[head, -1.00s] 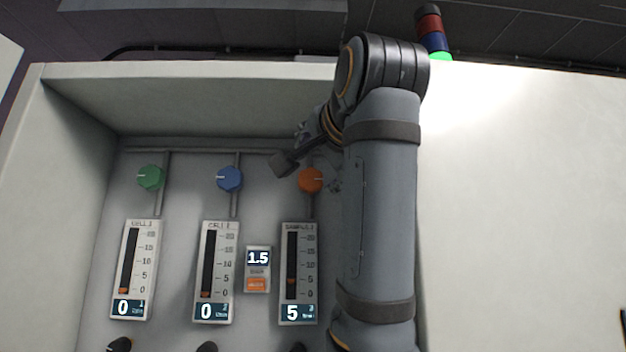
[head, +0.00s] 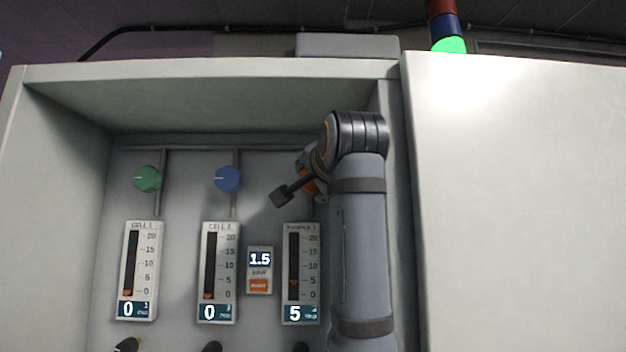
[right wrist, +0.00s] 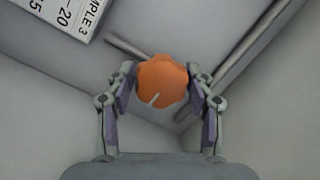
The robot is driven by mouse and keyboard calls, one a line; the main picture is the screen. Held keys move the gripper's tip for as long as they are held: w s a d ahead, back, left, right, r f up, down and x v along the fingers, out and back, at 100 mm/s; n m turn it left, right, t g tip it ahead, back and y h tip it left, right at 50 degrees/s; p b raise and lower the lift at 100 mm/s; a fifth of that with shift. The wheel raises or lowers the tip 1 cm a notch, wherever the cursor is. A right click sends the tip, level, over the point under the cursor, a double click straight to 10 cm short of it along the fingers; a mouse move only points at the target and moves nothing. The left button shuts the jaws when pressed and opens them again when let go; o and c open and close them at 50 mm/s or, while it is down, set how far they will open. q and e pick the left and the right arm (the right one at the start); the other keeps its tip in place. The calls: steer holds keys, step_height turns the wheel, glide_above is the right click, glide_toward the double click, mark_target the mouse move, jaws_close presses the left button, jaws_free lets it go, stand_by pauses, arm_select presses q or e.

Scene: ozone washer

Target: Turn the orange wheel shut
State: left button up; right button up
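The orange wheel (right wrist: 162,82) is in the middle of the right wrist view, with a pale pointer line near its lower edge. My right gripper (right wrist: 163,72) has one finger on each side of it. The fingers look open, with narrow gaps beside the wheel; contact is not clear. In the head view, my right arm and gripper (head: 313,170) cover most of the orange wheel (head: 308,186), at the top of the right-hand flowmeter (head: 300,273). That meter reads 5. My left gripper is not in view.
A green knob (head: 147,179) and a blue knob (head: 228,179) sit to the left, above meters reading 0. A small panel (head: 259,271) shows 1.5. The recess has a side wall on the left and a large white cabinet face (head: 520,190) on the right.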

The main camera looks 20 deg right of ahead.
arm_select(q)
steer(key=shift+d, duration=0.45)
arm_select(e)
steer(key=c, duration=0.6)
